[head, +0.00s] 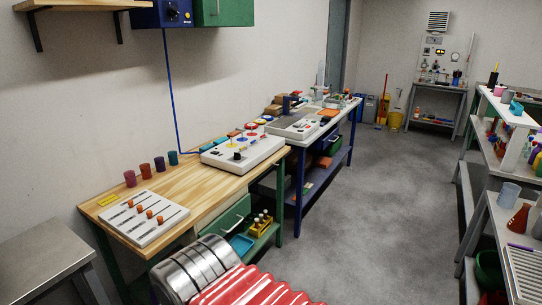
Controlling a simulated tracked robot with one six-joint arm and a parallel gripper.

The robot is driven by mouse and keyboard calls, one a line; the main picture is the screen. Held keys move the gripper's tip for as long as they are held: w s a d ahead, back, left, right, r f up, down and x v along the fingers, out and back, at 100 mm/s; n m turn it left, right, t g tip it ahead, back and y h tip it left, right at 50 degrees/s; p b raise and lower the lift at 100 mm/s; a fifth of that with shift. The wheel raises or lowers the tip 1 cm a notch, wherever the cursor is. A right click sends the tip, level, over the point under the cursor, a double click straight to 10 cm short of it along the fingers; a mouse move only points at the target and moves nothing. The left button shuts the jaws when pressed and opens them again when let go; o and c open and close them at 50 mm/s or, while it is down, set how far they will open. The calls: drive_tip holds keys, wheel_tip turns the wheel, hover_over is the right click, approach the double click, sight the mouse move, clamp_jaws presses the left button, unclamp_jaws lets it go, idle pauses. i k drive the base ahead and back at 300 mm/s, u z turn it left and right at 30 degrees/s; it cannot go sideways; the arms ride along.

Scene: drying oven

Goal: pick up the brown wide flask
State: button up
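A reddish-brown flask (518,220) with a wide base and narrower neck stands upright on the grey bench (496,222) at the right side of the head view. It looks like the brown wide flask. A pale blue beaker (508,194) stands just behind it. My gripper is not in view, so its state and its distance from the flask do not show.
A white ribbed tray (526,272) lies in front of the flask. A shelved rack (508,108) stands behind that bench. A wooden workbench (205,183) with a control box (243,153) lines the left wall. The grey floor (375,215) between the sides is clear.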

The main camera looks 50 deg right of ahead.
sight(517, 224)
drive_tip(key=z, duration=2.65)
drive_tip(key=i, duration=2.35)
drive_tip(key=z, duration=0.05)
